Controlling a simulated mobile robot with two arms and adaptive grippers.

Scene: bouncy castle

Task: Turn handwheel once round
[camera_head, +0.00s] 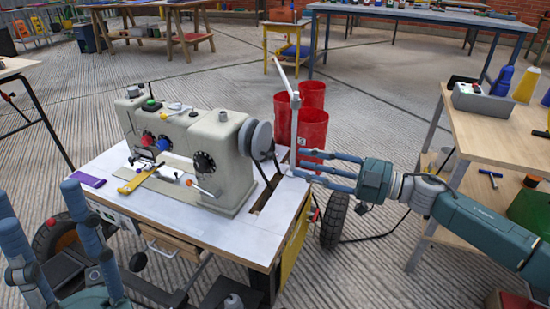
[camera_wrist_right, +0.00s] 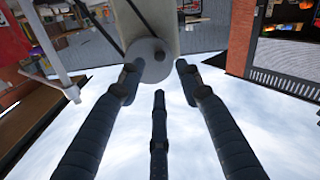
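A beige sewing machine (camera_head: 185,140) stands on a white-topped table. Its grey handwheel (camera_head: 262,141) is on the machine's right end and also shows as a round disc in the right wrist view (camera_wrist_right: 149,61). My right gripper (camera_head: 302,168) points left toward the handwheel, to the right of it and slightly lower. In the wrist view its three fingers (camera_wrist_right: 157,80) are spread and empty, with the disc framed between the two outer tips. In the head view a gap separates the fingers from the wheel. My left gripper (camera_head: 42,222) is at the lower left, fingers up, spread and empty.
A white upright stand (camera_head: 295,120) rises at the table's right edge, close to my right fingertips. Red bins (camera_head: 312,127) stand behind it. A wooden workbench (camera_head: 500,130) is at the right. A purple item (camera_head: 90,180) lies on the sewing table (camera_head: 245,232).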

